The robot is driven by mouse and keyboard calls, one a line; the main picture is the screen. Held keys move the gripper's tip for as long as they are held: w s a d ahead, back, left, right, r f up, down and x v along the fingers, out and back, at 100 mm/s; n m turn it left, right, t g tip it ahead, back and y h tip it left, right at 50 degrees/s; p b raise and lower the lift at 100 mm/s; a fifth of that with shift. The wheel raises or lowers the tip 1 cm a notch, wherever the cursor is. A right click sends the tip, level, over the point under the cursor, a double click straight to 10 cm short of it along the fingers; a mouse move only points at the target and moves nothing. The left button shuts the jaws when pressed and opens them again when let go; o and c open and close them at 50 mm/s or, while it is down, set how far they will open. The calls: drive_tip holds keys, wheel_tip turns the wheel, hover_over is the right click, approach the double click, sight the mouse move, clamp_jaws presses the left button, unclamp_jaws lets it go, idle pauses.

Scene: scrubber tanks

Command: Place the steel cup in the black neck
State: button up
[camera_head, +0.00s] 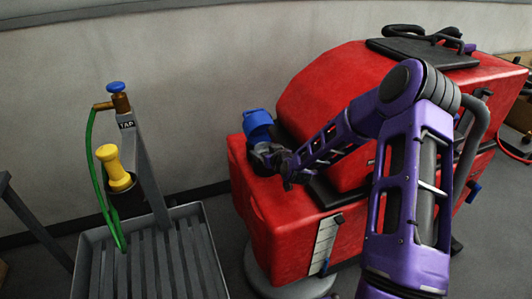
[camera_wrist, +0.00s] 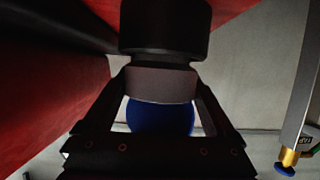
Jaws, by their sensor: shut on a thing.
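My gripper (camera_head: 268,155) is at the left end of the red machine, right in front of a blue cap (camera_head: 258,122) that stands up behind it. In the wrist view my gripper (camera_wrist: 160,95) is shut on a dull grey band, which appears to be the steel cup (camera_wrist: 160,83). The black neck (camera_wrist: 165,30) lies in line with the cup, at the top of the wrist view. The cup's edge is close to the neck; I cannot tell whether it sits inside. The round blue cap (camera_wrist: 160,117) shows behind the cup. In the head view my gripper hides the cup.
The red machine (camera_head: 320,100) fills the right, with a black pad on top. At left stand a tap (camera_head: 117,98) with a green hose (camera_head: 90,160), a yellow-handled object (camera_head: 115,168) in a black holder and a slatted grey tray (camera_head: 160,260). A pale wall is behind.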

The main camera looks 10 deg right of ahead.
drive_tip(key=shift+f+b, duration=0.3)
drive_tip(key=o, duration=1.2)
drive_tip(key=shift+c, duration=0.2)
drive_tip(key=shift+r, duration=0.1)
drive_tip(key=shift+r+p, duration=0.3)
drive_tip(key=shift+p, duration=0.15)
drive_tip(key=v, duration=1.2)
drive_tip(key=shift+p, duration=0.4)
drive_tip(key=shift+f, duration=0.15)
